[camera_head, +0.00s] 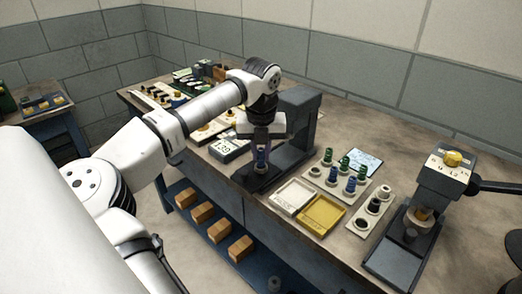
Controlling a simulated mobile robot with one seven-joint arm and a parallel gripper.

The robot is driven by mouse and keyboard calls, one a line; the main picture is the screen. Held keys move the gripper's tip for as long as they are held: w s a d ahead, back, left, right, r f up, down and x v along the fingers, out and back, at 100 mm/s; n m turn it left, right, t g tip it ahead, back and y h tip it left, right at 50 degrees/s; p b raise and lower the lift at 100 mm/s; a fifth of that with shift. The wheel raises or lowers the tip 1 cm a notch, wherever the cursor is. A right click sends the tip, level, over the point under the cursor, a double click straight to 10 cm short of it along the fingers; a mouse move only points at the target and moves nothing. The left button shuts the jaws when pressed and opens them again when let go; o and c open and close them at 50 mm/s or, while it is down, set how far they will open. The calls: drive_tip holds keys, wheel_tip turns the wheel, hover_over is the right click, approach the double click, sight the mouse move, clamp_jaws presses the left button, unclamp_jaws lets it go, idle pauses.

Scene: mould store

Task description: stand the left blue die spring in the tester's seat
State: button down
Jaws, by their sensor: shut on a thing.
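My gripper (262,142) points down and is shut on a blue die spring (261,158), which looks upright. It is above the base of a dark grey C-shaped stand, which looks like the tester (304,112). The seat is hidden behind the spring and fingers, so I cannot tell whether the spring touches it. A light grey box with a number display (230,148) stands left of the stand. Other blue springs (350,184) and green springs (344,164) stand in a pale rack (331,184) to the right.
A white tray (294,197) and a yellow tray (321,214) lie in front of the rack. Wooden blocks (241,248) sit on the lower shelf.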

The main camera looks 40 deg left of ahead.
drive_tip(key=shift+f+b, duration=0.65)
drive_tip(key=shift+f, duration=0.1)
idle(0.3)
drive_tip(key=c, duration=0.9)
unclamp_jaws()
drive_tip(key=shift+o, duration=0.2)
drive_tip(key=shift+r, duration=0.15)
drive_tip(key=shift+r+p, duration=2.1)
drive_tip(key=shift+r, duration=1.55)
